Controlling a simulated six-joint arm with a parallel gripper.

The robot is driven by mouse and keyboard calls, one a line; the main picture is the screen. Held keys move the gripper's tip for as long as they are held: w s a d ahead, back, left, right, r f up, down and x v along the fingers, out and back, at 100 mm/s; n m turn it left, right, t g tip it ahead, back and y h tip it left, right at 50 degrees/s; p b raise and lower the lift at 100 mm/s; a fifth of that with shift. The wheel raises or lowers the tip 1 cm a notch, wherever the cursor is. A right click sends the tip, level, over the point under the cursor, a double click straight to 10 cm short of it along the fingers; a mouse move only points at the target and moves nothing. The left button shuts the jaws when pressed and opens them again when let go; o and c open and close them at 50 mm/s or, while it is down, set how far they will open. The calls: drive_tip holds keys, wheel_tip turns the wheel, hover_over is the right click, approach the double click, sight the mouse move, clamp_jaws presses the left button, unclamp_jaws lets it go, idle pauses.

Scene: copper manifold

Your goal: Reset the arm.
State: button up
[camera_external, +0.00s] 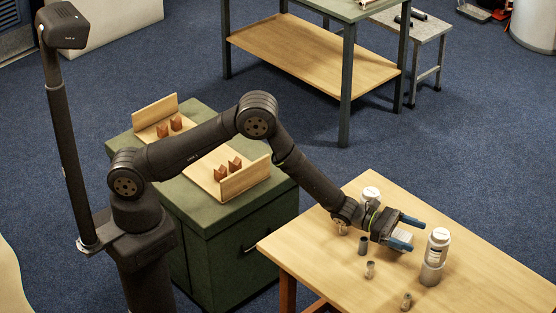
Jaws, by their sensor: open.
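My gripper (406,231) is at the end of my arm, low over the left part of the wooden table (477,285). Its two blue fingers are spread apart and point right, toward a white bottle. A pale block-like shape (407,240) shows at the fingers; I cannot tell whether it is part of the gripper or a thing behind it. My arm stretches out from its base at the left, over the green cabinet.
A white bottle (437,248) stands right of the gripper, another (370,194) behind my wrist. Small metal fittings (370,269) (406,301) stand in front. The green cabinet (240,237) bears a wooden holder (230,186) with copper-coloured pieces (234,165). A dark post with a camera (63,25) rises at left.

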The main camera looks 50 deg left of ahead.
sight(449, 237)
drive_tip(key=x, duration=1.1)
drive_tip(key=shift+r, duration=0.4)
wheel_tip(449, 237, up, 3)
drive_tip(key=shift+a+r, duration=0.1)
drive_tip(key=shift+r, duration=0.1)
drive_tip(key=s+r, duration=0.7)
drive_tip(key=s, duration=0.4)
drive_tip(key=s+a+f+m+g, duration=0.1)
drive_tip(key=s+a+f+g, duration=0.1)
drive_tip(key=s+a, duration=0.3)
drive_tip(key=s+a+f+m+g, duration=0.1)
drive_tip(key=s+a+f, duration=0.3)
drive_tip(key=a, duration=0.9)
drive_tip(key=s+a+f+m+g, duration=0.1)
drive_tip(key=s+a+f+g, duration=0.1)
drive_tip(key=s+a, duration=0.6)
drive_tip(key=shift+a+f+m+g+h, duration=0.4)
drive_tip(key=shift+a+f, duration=0.5)
drive_tip(key=shift+a, duration=0.15)
